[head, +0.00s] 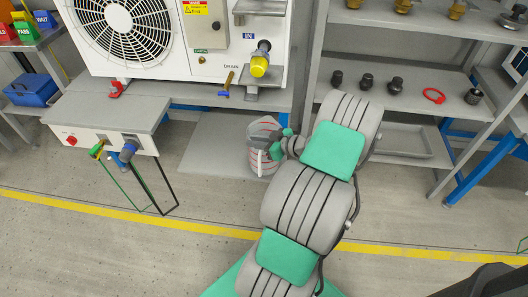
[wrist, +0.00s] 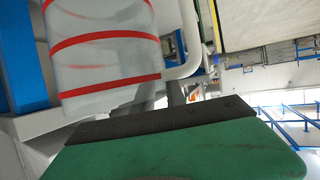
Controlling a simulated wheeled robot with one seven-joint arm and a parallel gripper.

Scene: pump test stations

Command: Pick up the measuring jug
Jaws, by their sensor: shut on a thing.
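The measuring jug (head: 262,161) is a clear vessel with red bands. In the head view it is low, in front of the grey bench, at the end of my arm. In the wrist view the jug (wrist: 105,50) fills the upper left, with a pale handle (wrist: 190,62) on its right side. My gripper (head: 281,146) is at the jug's right side and is shut on it, at the handle side. In the wrist view my gripper (wrist: 170,108) shows a green finger with a dark edge just below the jug. The exact contact is partly hidden.
A fan unit (head: 130,32) with a yellow-capped fitting (head: 259,64) stands above. A side table (head: 105,115) with a hose is at left. Shelves (head: 420,98) with fittings are at right. Open floor (head: 60,225) lies in front.

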